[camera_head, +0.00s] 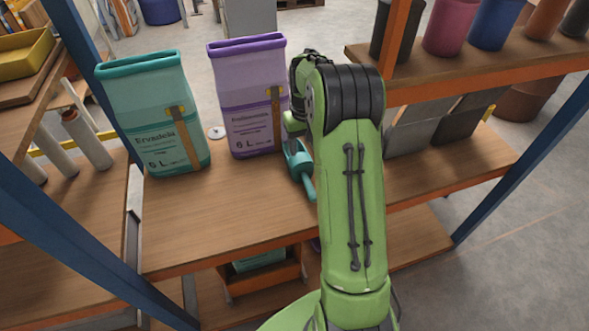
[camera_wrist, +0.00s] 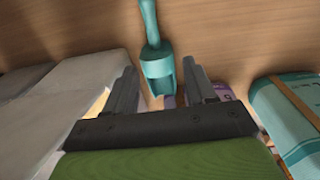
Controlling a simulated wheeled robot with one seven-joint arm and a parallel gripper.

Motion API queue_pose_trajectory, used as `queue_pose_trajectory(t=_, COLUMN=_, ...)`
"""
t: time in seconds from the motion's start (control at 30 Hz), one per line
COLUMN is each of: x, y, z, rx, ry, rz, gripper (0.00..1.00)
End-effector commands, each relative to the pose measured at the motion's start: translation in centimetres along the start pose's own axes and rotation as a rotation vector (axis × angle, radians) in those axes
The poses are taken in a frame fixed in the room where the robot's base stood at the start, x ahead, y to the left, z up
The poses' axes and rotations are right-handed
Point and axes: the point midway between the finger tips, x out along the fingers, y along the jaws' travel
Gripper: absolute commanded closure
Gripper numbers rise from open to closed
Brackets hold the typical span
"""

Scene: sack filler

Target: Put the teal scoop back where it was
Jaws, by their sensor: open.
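The teal scoop (camera_head: 301,163) is on the wooden shelf board to the right of the purple sack, with its handle toward the front edge, and my arm hides part of it. In the wrist view the scoop (camera_wrist: 157,66) has its cup at the opening between my fingers and its handle pointing away from them. My gripper (camera_wrist: 160,75) is open, with one finger on each side of the cup; I see no finger closed on it. In the head view my arm mostly hides the gripper.
A teal sack (camera_head: 155,120) and a purple sack (camera_head: 248,105) stand open on the board to the left. Grey blocks (camera_head: 440,122) stand right of my arm. Blue posts and an orange upright frame the shelf. The board's front middle (camera_head: 235,215) is clear.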

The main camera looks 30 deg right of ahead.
Motion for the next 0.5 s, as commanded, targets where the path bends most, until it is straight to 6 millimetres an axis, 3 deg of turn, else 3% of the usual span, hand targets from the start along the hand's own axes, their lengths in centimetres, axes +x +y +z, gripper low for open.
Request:
queue_pose_trajectory(t=0.03, x=1.5, y=0.9, z=-0.5, rx=0.013, ry=-0.019, rz=-0.007, gripper=0.45)
queue_pose_trajectory(t=0.13, x=3.2, y=1.8, z=-1.0, rx=0.023, ry=-0.036, rz=-0.013, gripper=0.45)
queue_pose_trajectory(t=0.27, x=5.2, y=1.9, z=-0.9, rx=0.024, ry=-0.042, rz=-0.015, gripper=0.45)
queue_pose_trajectory(t=0.5, x=11.4, y=1.8, z=-0.6, rx=0.023, ry=-0.043, rz=-0.016, gripper=0.45)
